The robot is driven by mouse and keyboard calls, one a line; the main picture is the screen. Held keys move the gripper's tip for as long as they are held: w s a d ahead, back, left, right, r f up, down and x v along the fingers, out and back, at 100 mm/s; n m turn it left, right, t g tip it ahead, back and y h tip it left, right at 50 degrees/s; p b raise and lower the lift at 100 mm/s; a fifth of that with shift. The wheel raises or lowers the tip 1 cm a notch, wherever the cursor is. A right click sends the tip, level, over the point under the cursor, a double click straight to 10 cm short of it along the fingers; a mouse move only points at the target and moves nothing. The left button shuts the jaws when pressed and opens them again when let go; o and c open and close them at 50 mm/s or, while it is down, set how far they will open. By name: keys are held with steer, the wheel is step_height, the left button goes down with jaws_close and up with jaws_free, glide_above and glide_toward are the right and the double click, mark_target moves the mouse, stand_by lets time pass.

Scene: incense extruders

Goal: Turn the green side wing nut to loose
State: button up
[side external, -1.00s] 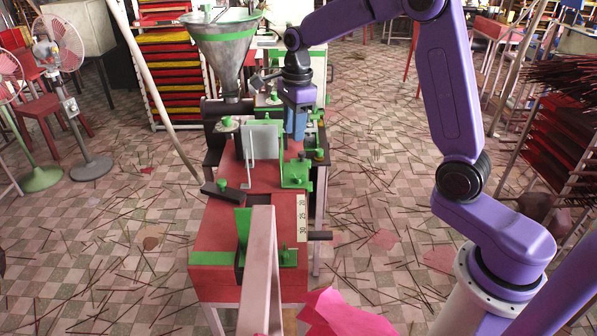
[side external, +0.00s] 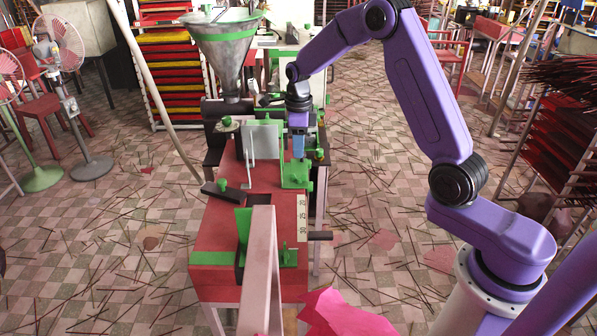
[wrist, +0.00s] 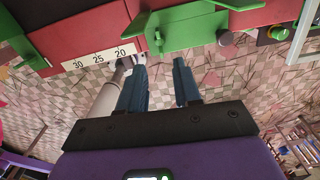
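A green bracket (side external: 296,176) stands on the red machine bed, right of a pale upright plate. A small green wing nut (side external: 310,187) sticks out from the bracket's right side. In the wrist view the green bracket (wrist: 187,27) is at the top, and the wing nut (wrist: 158,41) points toward my fingers. My gripper (side external: 299,156) is over the bracket in the side view. In the wrist view my gripper (wrist: 158,64) is open and empty. Its two blue fingers sit either side of the nut's line, a little short of it, with no contact visible.
A scale marked 20, 25, 30 (wrist: 99,58) runs along the bed edge beside the bracket. A dark round knob (wrist: 225,38) and another green knob (wrist: 278,33) are to the right. A metal hopper (side external: 225,55) stands behind. The floor right of the bed is open.

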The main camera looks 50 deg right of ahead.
mark_target(299, 174)
step_height(299, 174, down, 9)
steer(key=shift+f, duration=0.1)
stand_by(0.3)
jaws_close()
